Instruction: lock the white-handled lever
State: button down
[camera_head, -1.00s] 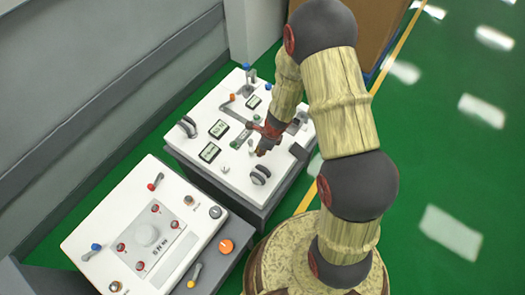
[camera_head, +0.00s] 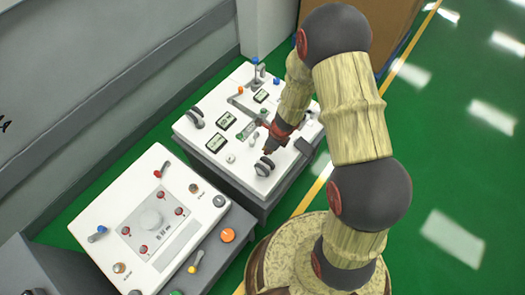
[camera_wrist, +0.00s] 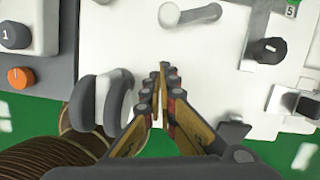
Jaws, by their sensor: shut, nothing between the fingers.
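The white-handled lever (camera_wrist: 190,15) shows at the top of the wrist view, with a round white end at left and a pale grey arm running right. It lies flat-looking over the white panel. My gripper (camera_wrist: 160,72) is shut and empty, with its fingertips just below and left of the lever, apart from it in the picture. In the head view my gripper (camera_head: 267,150) is over the near right part of the far cart's white top (camera_head: 205,160). The lever is too small and partly hidden there to read its position.
A dark-ringed grey handle (camera_wrist: 101,102) stands close left of my fingers; it also shows in the head view (camera_head: 264,167). A black knob (camera_wrist: 268,49) is at right. The nearer cart (camera_head: 105,205) has an orange button (camera_head: 228,235). Green floor lies at right.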

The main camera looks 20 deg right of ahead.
jog(key=p+v, duration=0.5)
jog(key=v, duration=0.5)
